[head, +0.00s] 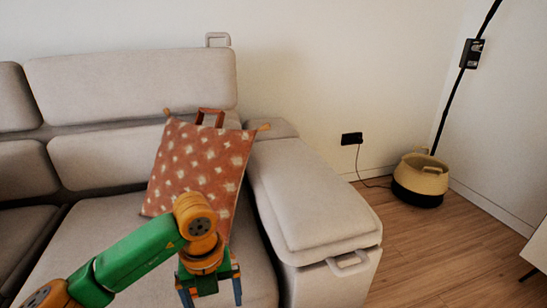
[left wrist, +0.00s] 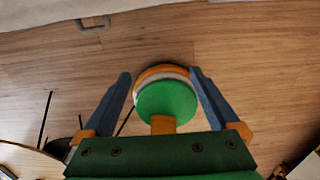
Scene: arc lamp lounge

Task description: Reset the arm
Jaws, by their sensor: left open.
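My left arm comes in from the lower left of the head view, green with orange joints. Its gripper (head: 211,292) points down in front of the sofa seat and the patterned cushion. In the left wrist view the two blue fingers of the gripper (left wrist: 158,74) stand wide apart, with nothing held between them. A round green and orange part shows beyond them, over the wooden floor. My right gripper is in neither view.
A grey sofa (head: 130,85) fills the left, with a red-brown cushion (head: 185,165) leaning on its backrest and a broad armrest (head: 305,195). A basket (head: 421,175) stands by the lamp pole (head: 452,105). The wooden floor (head: 440,240) between is clear.

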